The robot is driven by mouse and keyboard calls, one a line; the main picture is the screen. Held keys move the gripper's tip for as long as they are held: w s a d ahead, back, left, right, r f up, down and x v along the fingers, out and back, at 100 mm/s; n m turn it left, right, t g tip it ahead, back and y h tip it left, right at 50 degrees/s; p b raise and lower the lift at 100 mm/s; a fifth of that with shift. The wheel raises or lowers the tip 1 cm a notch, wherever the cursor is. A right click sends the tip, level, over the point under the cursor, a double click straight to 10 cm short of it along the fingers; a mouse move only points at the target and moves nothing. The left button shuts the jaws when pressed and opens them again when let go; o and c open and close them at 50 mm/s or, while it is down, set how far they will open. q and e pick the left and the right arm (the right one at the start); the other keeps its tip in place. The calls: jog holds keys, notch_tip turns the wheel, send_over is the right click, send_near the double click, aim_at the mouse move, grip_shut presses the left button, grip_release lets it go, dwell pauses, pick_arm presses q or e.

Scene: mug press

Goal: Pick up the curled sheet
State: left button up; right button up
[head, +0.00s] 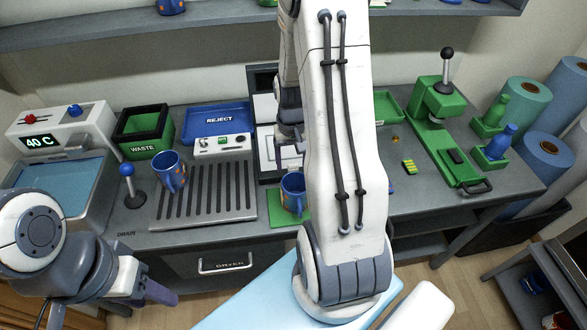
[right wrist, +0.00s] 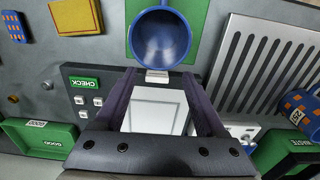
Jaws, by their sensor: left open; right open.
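No sheet is plainly recognisable as curled. A small patterned piece (head: 409,167) lies on the counter right of my right arm. In the right wrist view a blue piece with orange marks (right wrist: 13,27) lies at the upper left; I cannot tell if either is the sheet. My right gripper (head: 290,130) is partly hidden behind its arm. In the right wrist view its open fingers (right wrist: 160,108) frame a pale panel (right wrist: 155,112), with nothing clearly held. My left gripper (head: 152,292) is open and empty in front of the counter at the lower left.
A blue mug (head: 293,192) stands on a green mat beside my right arm. Another mug (head: 170,171) is on the slatted dryer (head: 240,205). The waste bin (head: 143,130), reject tray (head: 215,117) and green press (head: 437,130) stand around. A yellow pad (right wrist: 75,15) lies near the mat.

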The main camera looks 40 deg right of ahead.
aim_at(293, 171)
jog(key=f, duration=0.2)
jog(key=f+p, duration=0.1)
jog(key=f, duration=0.1)
jog(key=shift+d+f+p, duration=0.2)
jog(key=shift+f+p, duration=0.1)
jog(key=shift+f, duration=0.35)
jog(key=shift+c, duration=0.3)
grip_shut()
